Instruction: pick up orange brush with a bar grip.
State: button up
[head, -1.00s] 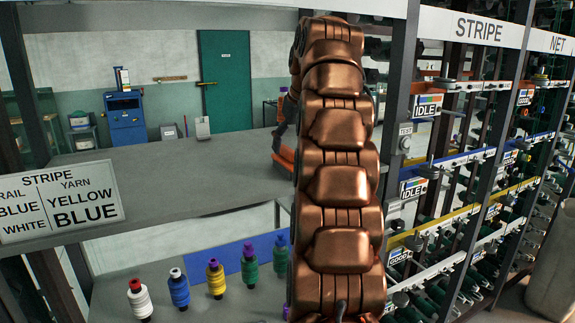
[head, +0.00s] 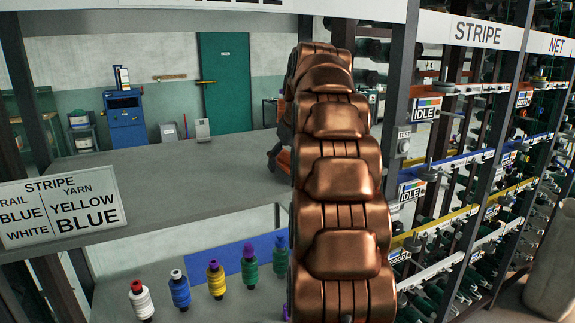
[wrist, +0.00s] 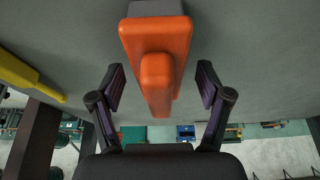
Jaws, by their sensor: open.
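The orange brush (wrist: 158,50) lies on the grey shelf top (wrist: 235,40) in the wrist view, its bar grip pointing toward my gripper. A dark grey part shows at its far end. My gripper (wrist: 161,86) is open, with one dark finger on each side of the bar grip and visible gaps on both sides. In the head view, only a small piece of the orange brush (head: 284,158) shows; my copper arm hides the rest and most of my gripper.
A rack (head: 465,150) stands right. The shelf left of my arm is clear.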

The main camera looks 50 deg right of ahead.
jog(key=shift+f, duration=0.1)
jog(key=c, duration=1.3)
